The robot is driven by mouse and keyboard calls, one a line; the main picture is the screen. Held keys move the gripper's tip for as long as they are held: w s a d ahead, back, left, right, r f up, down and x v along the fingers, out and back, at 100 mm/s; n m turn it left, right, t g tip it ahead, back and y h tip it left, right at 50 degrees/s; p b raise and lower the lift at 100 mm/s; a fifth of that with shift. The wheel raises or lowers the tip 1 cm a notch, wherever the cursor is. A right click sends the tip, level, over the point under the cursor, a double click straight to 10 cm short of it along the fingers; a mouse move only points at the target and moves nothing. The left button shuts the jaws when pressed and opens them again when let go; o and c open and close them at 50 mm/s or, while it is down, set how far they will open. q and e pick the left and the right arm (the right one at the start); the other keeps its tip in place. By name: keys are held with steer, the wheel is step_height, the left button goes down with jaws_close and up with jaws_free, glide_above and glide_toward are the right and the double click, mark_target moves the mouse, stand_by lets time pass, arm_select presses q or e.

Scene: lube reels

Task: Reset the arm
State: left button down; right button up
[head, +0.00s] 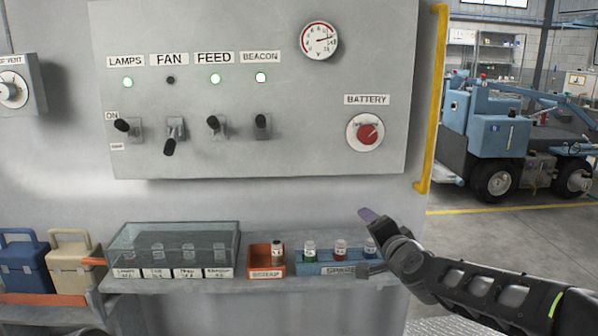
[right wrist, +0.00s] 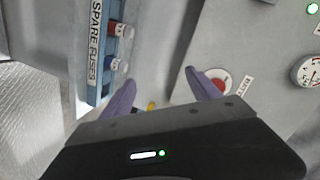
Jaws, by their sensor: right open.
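My right arm comes in from the lower right in the head view. Its gripper (head: 374,218) is in front of the wall, below the battery knob (head: 368,134) and above the shelf's right end. In the right wrist view the two purple fingers of the gripper (right wrist: 163,92) stand apart with nothing between them. The red battery knob (right wrist: 219,82) shows beyond the right finger, apart from it. My left gripper is in neither view.
The grey control panel (head: 250,98) has several switches, with the fan switch down. A shelf (head: 215,283) holds a clear-lidded box (head: 180,240), an orange scrap bin (head: 264,267) and a blue spare fuses tray (head: 318,268). A yellow rail (head: 434,90) stands right of the panel.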

steer(key=s+a+f+n+g+p, duration=0.15)
steer(key=s+f, duration=0.25)
steer(key=f, duration=0.6)
steer(key=s+a+f+n+g+y+p, duration=0.1)
steer(key=s+a+f+n+g, duration=0.15)
steer(key=s+f, duration=0.45)
steer(key=s+a+f+n+g+p, duration=0.2)
steer(key=f+g, duration=0.1)
steer(key=f, duration=0.9)
steer(key=s+a+f+n+g+p, duration=0.1)
steer(key=s+f, duration=0.3)
steer(key=s, duration=0.6)
steer(key=s+a+f+n+g+y+p, duration=0.1)
steer(key=s+f+g, duration=0.3)
steer(key=s, duration=0.5)
steer(key=s+a+f+n+g+p, duration=0.1)
steer(key=s+f, duration=0.4)
steer(key=s, duration=0.5)
steer(key=shift+s+a+g+p, duration=0.35)
steer(key=shift+g+p, duration=0.45)
steer(key=shift+p, duration=0.4)
